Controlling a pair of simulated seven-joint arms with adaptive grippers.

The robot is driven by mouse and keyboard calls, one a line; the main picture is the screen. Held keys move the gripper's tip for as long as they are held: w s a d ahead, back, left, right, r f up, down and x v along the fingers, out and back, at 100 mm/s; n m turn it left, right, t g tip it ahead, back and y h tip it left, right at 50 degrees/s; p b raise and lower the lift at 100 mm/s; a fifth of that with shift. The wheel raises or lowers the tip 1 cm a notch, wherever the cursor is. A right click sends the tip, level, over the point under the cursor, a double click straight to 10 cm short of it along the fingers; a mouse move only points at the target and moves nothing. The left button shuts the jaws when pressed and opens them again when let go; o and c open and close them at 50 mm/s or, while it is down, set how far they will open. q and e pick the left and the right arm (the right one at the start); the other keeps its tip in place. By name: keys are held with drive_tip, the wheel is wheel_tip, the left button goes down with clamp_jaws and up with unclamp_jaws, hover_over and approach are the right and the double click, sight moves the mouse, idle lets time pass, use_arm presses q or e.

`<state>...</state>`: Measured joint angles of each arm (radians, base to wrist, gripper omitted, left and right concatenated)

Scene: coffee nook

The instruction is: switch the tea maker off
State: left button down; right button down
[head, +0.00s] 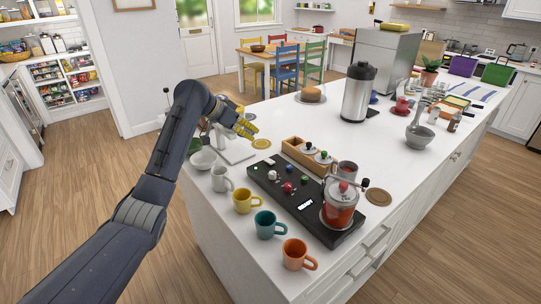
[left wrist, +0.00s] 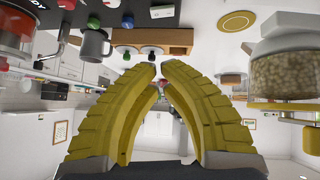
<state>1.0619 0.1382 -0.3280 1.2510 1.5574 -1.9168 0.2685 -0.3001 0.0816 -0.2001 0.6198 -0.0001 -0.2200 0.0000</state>
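A long black panel (head: 290,183) with white, red and green knobs and a small lit display lies on the white counter. Part of the panel shows at the top of the left wrist view (left wrist: 150,10). My left gripper (head: 249,128) is above the counter, beyond the panel's far left end and clear of it. Its yellow fingers (left wrist: 158,68) hold nothing, with tips close together. My right gripper is out of view.
Several mugs, including a yellow mug (head: 242,201), a teal mug (head: 267,224) and an orange mug (head: 296,254), line the counter's left edge. A wooden box (head: 300,151) and a grey mug (head: 347,170) stand behind the panel. A silver dispenser (head: 357,95) stands farther back.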

use_arm(q)
hover_over(269, 161)
wheel_tip(269, 161, down, 7)
drive_tip(key=shift+r, duration=0.1)
wheel_tip(269, 161, down, 2)
drive_tip(key=shift+f, duration=0.15)
drive_tip(key=shift+s+d+f, duration=0.1)
drive_tip(key=shift+s+f, duration=0.05)
drive_tip(key=shift+f, duration=0.8)
